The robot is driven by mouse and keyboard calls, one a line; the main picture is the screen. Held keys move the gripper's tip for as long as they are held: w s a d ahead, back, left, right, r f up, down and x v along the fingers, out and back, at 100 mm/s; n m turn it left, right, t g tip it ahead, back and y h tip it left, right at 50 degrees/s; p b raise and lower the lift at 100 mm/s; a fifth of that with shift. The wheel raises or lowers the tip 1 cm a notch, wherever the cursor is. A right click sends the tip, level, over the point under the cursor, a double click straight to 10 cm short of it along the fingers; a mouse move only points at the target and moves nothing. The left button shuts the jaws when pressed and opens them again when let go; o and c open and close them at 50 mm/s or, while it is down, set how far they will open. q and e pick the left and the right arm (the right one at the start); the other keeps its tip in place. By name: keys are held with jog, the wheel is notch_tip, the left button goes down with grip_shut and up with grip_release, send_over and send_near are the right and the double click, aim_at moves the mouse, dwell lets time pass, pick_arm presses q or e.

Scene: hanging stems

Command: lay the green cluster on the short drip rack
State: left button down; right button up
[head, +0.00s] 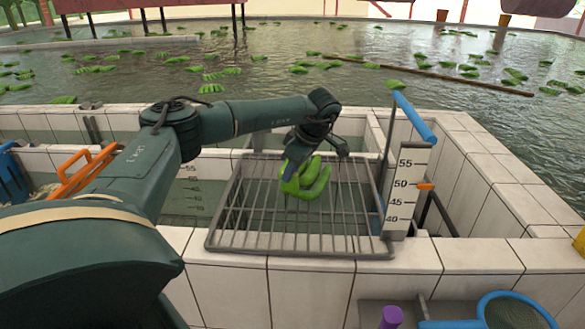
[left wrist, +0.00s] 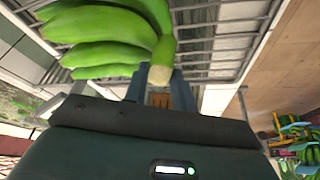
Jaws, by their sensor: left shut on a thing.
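A green cluster of banana-like fruit (head: 308,180) hangs from my left gripper (head: 288,170) over the drip rack. In the left wrist view the cluster (left wrist: 105,32) fans out to the upper left, and its pale cut stem sits at the fingers of my left gripper (left wrist: 157,82), which is shut on it. The drip rack (head: 240,238) is a grey wire grid lying across the tiled basin; its bars also show in the left wrist view (left wrist: 222,42) behind the cluster. I cannot tell whether the cluster touches the bars. My right gripper is not in view.
A depth gauge board (head: 404,190) with an orange marker and a blue-topped pole (head: 415,117) stands at the rack's right. An orange frame (head: 82,172) is at the left. A purple cylinder (head: 391,317) and a blue-rimmed net (head: 515,312) lie in front. Pond water with floating bunches spreads behind.

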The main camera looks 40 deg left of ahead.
pick_arm(q)
jog(key=c, duration=1.2)
grip_release()
jog(key=shift+r, duration=0.15)
jog(key=shift+o, duration=0.6)
jog(key=shift+f, duration=0.25)
jog(key=b+v, duration=0.1)
jog(key=v, duration=1.2)
jog(key=shift+r+b, duration=0.25)
jog(key=shift+b, duration=0.15)
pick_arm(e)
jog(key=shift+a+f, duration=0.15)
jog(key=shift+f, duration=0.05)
